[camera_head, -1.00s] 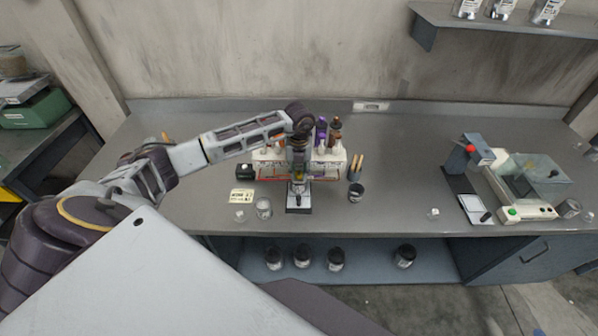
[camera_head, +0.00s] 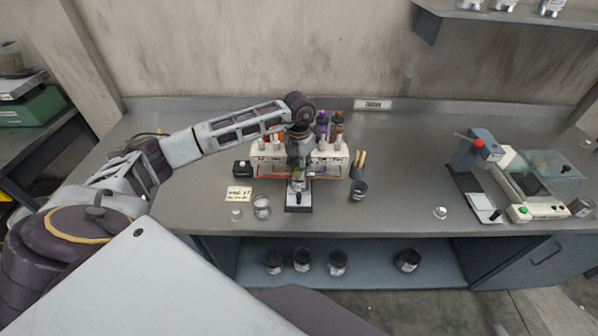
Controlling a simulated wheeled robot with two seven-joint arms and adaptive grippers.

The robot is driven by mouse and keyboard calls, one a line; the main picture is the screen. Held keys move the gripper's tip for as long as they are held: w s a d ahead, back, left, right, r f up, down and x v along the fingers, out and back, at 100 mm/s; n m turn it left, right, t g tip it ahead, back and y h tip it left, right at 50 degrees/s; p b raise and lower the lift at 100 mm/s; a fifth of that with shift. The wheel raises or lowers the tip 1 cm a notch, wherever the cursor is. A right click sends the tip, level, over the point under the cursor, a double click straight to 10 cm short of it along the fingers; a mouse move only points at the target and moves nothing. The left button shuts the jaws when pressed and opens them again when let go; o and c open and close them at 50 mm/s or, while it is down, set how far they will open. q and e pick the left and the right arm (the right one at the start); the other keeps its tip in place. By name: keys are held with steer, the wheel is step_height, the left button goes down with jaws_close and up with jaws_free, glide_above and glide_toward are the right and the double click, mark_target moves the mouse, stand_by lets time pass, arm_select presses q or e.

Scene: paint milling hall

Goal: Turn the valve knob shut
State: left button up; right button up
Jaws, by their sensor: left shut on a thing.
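My left gripper (camera_head: 298,185) points down at the middle of the bench, just in front of a white rack. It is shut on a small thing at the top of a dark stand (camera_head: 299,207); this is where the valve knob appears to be. The knob itself is mostly hidden by the fingers and too small to make out. The stand has a pale front face and rests on the grey bench top. My right gripper is not in view.
The white rack (camera_head: 268,170) with bottles stands behind the gripper. A note card (camera_head: 239,194), glass dishes (camera_head: 262,207) and a dark cup (camera_head: 358,190) lie around the stand. A red-topped device (camera_head: 478,150) and a balance (camera_head: 530,211) stand at right. The bench between is mostly clear.

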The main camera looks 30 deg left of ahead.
arm_select(q)
steer(key=shift+w+m+b, duration=0.1)
steer(key=shift+m+b, duration=0.75)
steer(key=shift+m, duration=0.35)
steer(key=m+b, duration=0.2)
steer(key=m, duration=0.2)
steer(key=shift+m+b, duration=0.4)
steer(key=shift+b, duration=0.1)
steer(key=shift+m+b, duration=0.55)
steer(key=shift+m, duration=0.95)
steer(key=shift+r+m+b, duration=0.1)
steer(key=shift+m+b, duration=0.3)
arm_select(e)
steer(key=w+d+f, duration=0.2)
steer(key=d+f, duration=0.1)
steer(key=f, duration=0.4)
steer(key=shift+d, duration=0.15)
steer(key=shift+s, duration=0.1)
